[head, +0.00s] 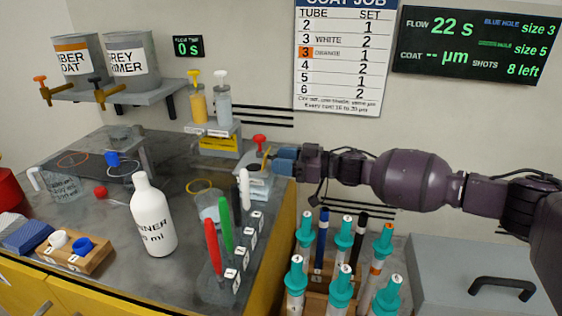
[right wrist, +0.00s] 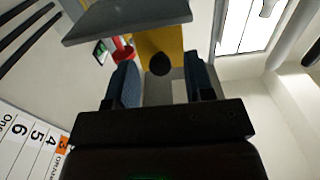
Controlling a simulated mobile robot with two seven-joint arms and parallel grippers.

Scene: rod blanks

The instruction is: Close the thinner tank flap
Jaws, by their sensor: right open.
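My right gripper (head: 276,160) reaches in from the right to a small grey unit (head: 257,185) at the bench's right end. In the right wrist view its two blue fingers (right wrist: 161,82) are apart with nothing gripped. Between and beyond them is a yellow panel (right wrist: 158,42) with a round black knob (right wrist: 160,64), which looks like the flap. In the head view only a thin yellow edge (head: 265,160) shows beside the fingertips, so its exact angle is unclear. The white thinner bottle (head: 152,215) stands upright on the bench. My left gripper is not in view.
A red knob (head: 259,140) stands just behind the unit, close to my fingers. A grey slab (right wrist: 125,18) crosses the top of the wrist view. Red and green markers (head: 225,225) stand at the bench edge. Teal-capped tubes (head: 341,285) stand below my right arm.

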